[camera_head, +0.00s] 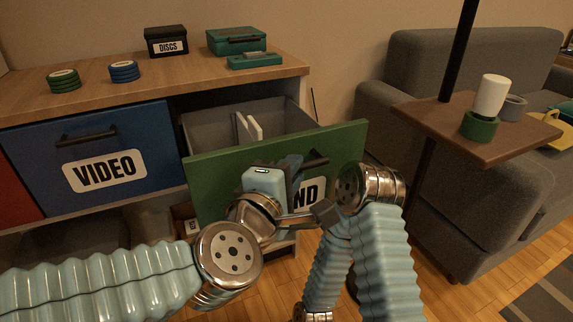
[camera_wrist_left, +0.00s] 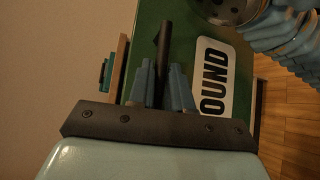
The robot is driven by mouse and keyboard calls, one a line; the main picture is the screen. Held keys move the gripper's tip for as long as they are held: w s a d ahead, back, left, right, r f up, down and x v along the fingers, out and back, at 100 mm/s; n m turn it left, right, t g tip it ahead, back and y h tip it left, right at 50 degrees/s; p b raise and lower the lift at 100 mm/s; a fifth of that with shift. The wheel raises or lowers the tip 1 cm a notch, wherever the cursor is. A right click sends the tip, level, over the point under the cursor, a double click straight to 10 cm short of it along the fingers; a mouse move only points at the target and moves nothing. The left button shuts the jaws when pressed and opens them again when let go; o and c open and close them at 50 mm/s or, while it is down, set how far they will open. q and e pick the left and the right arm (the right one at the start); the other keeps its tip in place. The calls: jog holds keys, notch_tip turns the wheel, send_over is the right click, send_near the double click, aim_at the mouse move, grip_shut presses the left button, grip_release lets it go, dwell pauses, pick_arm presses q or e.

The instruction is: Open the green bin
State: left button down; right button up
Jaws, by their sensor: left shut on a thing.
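The green bin (camera_head: 225,172) is a drawer pulled out from the shelf unit, with its grey inside (camera_head: 205,125) showing from above. Its front has a dark bar handle (camera_head: 316,160) and a white label, partly hidden, reading "ND" in the head view and "OUND" in the left wrist view (camera_wrist_left: 213,80). My left gripper (camera_head: 293,166) is at the handle. In the left wrist view its blue fingers (camera_wrist_left: 164,80) are shut around the dark handle (camera_wrist_left: 163,45). My right arm stands in front of the bin's right side; its finger state is unclear.
A blue "VIDEO" bin (camera_head: 130,125) is closed at the left. Discs, a black box (camera_head: 166,41) and green cases (camera_head: 236,40) stand on the wooden top. A small brown table (camera_head: 475,130) with cups and a grey sofa (camera_head: 450,70) are at the right.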

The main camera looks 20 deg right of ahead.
pick_arm(q)
jog(key=shift+f, duration=0.1)
jog(key=c, duration=1.1)
grip_release()
jog(key=shift+s+a, duration=0.1)
jog(key=p+v, duration=0.2)
jog(key=v, duration=1.1)
jog(key=shift+s+a, duration=0.2)
